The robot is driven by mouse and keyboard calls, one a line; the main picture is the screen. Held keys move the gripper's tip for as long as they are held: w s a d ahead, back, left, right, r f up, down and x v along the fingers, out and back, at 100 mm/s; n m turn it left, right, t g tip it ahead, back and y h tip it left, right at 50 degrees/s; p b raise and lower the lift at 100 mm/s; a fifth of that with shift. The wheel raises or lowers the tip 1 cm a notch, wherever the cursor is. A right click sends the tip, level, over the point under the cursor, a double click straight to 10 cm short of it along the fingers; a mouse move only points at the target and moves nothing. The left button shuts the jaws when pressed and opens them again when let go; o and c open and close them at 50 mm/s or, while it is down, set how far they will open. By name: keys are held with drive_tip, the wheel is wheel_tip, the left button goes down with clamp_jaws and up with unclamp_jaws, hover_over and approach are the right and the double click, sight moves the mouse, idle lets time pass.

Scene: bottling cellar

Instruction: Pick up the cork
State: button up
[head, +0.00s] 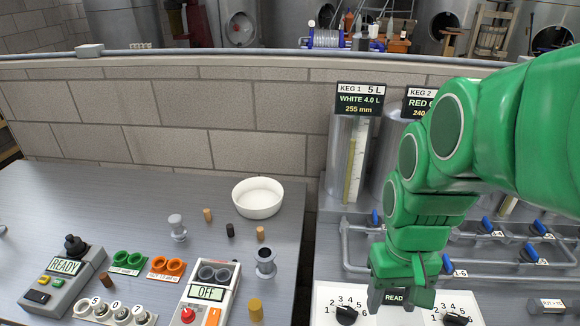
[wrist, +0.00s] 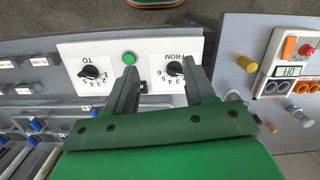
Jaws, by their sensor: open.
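Several cork-like cylinders stand on the grey table left of my arm in the head view. There are tan ones (head: 208,215) (head: 260,233), a near-black one (head: 230,230), a brown one (head: 105,280) and a larger golden one (head: 255,311). The pictures do not single out one as the cork. The golden one also shows in the wrist view (wrist: 246,64), right of my fingers. My gripper (wrist: 158,75) is open and empty, over the white dial panel. In the head view, my gripper (head: 393,298) is right of the corks, apart from them, its fingertips partly hidden.
A white bowl (head: 258,207) and grey spool-shaped pieces (head: 177,229) (head: 265,263) stand among the corks. A gap separates the table from the dial panel (head: 328,297). Pipes with blue valves (head: 486,224) lie right.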

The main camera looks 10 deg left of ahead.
drive_tip(key=w+a+n, duration=0.2)
drive_tip(key=w+a, duration=0.2)
drive_tip(key=w, duration=0.5)
drive_tip(key=n+t+y, duration=0.1)
drive_tip(key=n+t, duration=0.1)
drive_tip(key=n, duration=0.4)
hover_over(260, 229)
drive_tip(key=d, duration=0.1)
wheel_tip(260, 229, down, 16)
drive_tip(key=shift+w+f, duration=0.15)
drive_tip(key=shift+f, duration=1.3)
drive_tip(key=shift+a+f, duration=0.25)
drive_tip(key=shift+f, duration=1.1)
drive_tip(key=shift+a+f, duration=0.25)
drive_tip(key=shift+f, duration=1.05)
drive_tip(key=shift+c, duration=0.3)
clamp_jaws()
